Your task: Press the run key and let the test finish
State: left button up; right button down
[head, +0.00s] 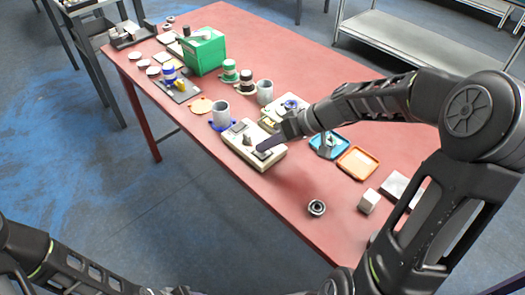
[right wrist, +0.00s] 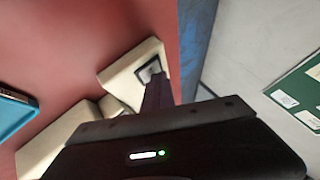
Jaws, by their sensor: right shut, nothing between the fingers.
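A cream-coloured tester (head: 243,136) with dark pads on its top stands near the front edge of the red table. My right gripper (head: 263,147) is shut and empty, with its fingertips over the dark pad at the tester's right end. In the right wrist view the shut fingers (right wrist: 158,88) reach the dark framed key (right wrist: 150,69) on the cream body. I cannot tell whether they touch it or sit just above, and the fingers hide part of it. My left arm crosses the lower left corner, and its gripper does not show.
A grey cup (head: 221,114) stands behind the tester on the left. A teal tray (head: 327,146) and an orange tray (head: 357,163) lie right. A dark ring (head: 317,207) and a white cube (head: 368,201) lie nearer. A green box (head: 204,51) stands farther back.

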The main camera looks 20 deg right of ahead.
aim_at(267, 153)
jog(key=shift+r+p, duration=0.3)
jog(key=shift+r, duration=0.55)
jog(key=shift+r+p, duration=1.35)
jog(key=shift+r, duration=1.15)
